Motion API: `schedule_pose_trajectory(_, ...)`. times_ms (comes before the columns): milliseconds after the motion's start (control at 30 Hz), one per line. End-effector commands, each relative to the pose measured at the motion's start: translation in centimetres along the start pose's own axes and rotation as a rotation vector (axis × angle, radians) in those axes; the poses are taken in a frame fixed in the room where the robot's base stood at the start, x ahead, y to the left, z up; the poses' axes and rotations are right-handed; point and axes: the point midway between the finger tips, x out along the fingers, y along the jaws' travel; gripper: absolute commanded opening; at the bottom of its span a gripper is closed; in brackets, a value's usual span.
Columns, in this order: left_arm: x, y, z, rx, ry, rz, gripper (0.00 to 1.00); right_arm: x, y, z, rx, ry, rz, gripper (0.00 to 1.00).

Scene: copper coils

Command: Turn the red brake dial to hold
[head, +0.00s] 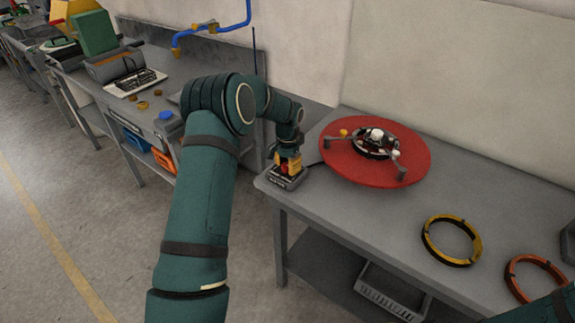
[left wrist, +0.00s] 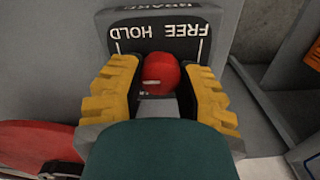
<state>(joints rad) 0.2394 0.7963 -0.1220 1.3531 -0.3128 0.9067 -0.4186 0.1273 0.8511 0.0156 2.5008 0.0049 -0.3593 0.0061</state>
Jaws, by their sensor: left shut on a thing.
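The red brake dial (left wrist: 162,74) sits on a dark panel (left wrist: 125,38) with white upside-down lettering, FREE and HOLD, in the left wrist view. A white mark shows on the dial's face; I cannot tell for sure which word it points to. The yellow fingers of my left gripper (left wrist: 164,92) stand on both sides of the dial and are shut on it. In the head view my left gripper (head: 289,160) points down over the small grey brake box (head: 287,180) at the table's near left corner. The fingers mostly hide the dial there. My right gripper is out of view.
A red turntable (head: 405,172) with a metal hub (head: 376,140) lies on the grey table (head: 330,212), close right of the brake box. A yellow coil ring (head: 452,241) and an orange ring (head: 537,278) lie farther right. A workbench (head: 185,80) stands at the left.

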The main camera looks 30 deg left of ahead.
Motion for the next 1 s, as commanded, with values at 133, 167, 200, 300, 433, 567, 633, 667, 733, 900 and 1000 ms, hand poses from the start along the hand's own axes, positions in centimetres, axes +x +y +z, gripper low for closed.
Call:
schedule_pose_trajectory(133, 0.1, 0.1, 0.0, 0.010, 0.000, 0.001, 0.00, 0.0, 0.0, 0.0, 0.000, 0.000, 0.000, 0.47)
schedule_pose_trajectory(167, 0.1, 0.1, 0.0, 0.011, 0.000, 0.001, 0.00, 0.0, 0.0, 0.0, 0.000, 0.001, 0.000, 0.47)
schedule_pose_trajectory(200, 0.1, 0.1, 0.0, 0.011, 0.000, 0.001, 0.00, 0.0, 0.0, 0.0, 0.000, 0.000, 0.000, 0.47)
schedule_pose_trajectory(300, 0.1, 0.1, 0.0, 0.011, 0.000, 0.001, 0.00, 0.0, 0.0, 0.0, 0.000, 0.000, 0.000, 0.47)
schedule_pose_trajectory(433, 0.1, 0.1, 0.0, 0.011, 0.000, 0.001, 0.00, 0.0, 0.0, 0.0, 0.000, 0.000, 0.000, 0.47)
schedule_pose_trajectory(567, 0.1, 0.1, 0.0, 0.010, 0.000, 0.001, 0.68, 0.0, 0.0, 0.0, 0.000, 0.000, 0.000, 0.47)
schedule_pose_trajectory(633, 0.1, 0.1, 0.0, 0.010, 0.000, 0.001, 0.68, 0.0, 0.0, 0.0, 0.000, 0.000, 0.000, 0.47)
schedule_pose_trajectory(667, 0.1, 0.1, 0.0, 0.009, 0.000, 0.001, 0.68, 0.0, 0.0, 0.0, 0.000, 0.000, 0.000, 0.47)
schedule_pose_trajectory(733, 0.0, 0.1, 0.0, 0.009, 0.000, 0.001, 0.68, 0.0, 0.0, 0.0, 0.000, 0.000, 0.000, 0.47)
schedule_pose_trajectory(900, -0.2, 0.0, 0.0, 0.009, 0.001, 0.000, 0.68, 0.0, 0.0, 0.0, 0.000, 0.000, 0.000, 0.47)
schedule_pose_trajectory(1000, -1.2, 0.0, -0.1, 0.009, 0.001, 0.000, 0.68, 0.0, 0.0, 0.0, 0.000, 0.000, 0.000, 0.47)
